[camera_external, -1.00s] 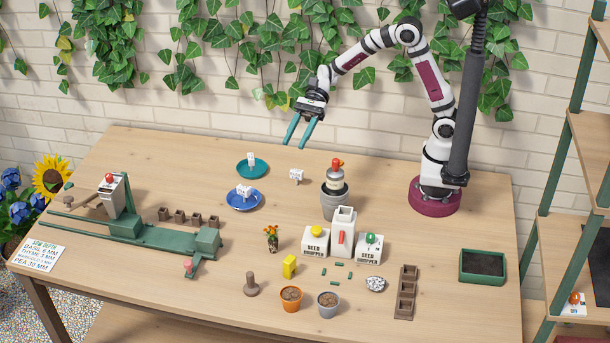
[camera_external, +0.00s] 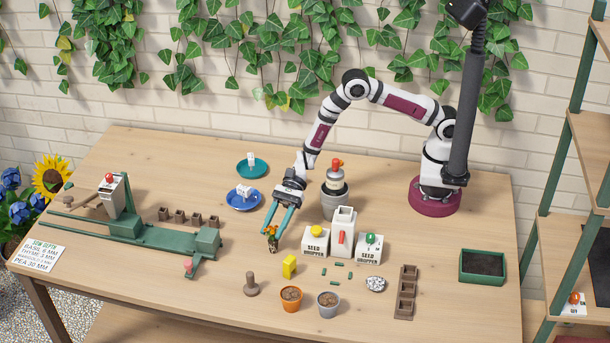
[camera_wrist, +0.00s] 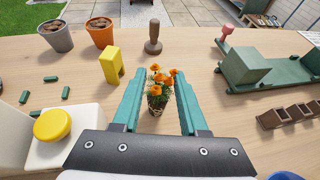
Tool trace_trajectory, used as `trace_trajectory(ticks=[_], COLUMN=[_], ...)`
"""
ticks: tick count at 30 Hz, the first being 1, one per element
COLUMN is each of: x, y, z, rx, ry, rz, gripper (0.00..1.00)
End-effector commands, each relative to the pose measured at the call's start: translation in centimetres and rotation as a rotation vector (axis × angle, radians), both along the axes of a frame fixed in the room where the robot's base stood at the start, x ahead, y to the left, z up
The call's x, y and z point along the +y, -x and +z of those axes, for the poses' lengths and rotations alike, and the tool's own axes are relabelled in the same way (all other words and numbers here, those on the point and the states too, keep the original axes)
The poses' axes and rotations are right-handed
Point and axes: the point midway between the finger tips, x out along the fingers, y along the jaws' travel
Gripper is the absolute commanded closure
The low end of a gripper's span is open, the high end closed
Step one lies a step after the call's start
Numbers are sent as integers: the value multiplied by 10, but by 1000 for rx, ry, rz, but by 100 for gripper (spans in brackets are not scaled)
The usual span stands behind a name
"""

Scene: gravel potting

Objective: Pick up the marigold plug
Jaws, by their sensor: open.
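The marigold plug (camera_external: 271,240) stands upright on the table, with orange flowers, green leaves and a small root ball. My gripper (camera_external: 272,231) is open, its two teal fingers reaching down on either side of the plug. In the wrist view the marigold plug (camera_wrist: 157,92) stands between the open fingers of my gripper (camera_wrist: 158,100), with a gap on both sides. Contact with either finger does not show.
A yellow block (camera_external: 289,266) and a brown dibber (camera_external: 251,285) stand nearby. The seed dropper boxes (camera_external: 315,243) are just right of my gripper. A green machine (camera_external: 150,235) is to the left. An orange pot (camera_external: 291,298) and a grey pot (camera_external: 328,303) stand in front.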

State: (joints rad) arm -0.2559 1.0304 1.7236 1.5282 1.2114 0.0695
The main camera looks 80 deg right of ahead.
Motion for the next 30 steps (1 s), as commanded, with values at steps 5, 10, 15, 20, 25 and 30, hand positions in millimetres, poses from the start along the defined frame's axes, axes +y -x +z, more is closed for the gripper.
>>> trace_trajectory(ticks=[5, 10, 15, 20, 25, 30], x=[10, 9, 9, 9, 9, 9], y=[-2, -2, -2, -2, -2, -2], z=[-4, -4, -4, -3, -3, -3], rx=[0, 0, 0, 0, 0, 0], ry=[0, 0, 0, 0, 0, 0], rz=[0, 0, 0, 0, 0, 0], gripper=[57, 66, 97, 100, 100, 100])
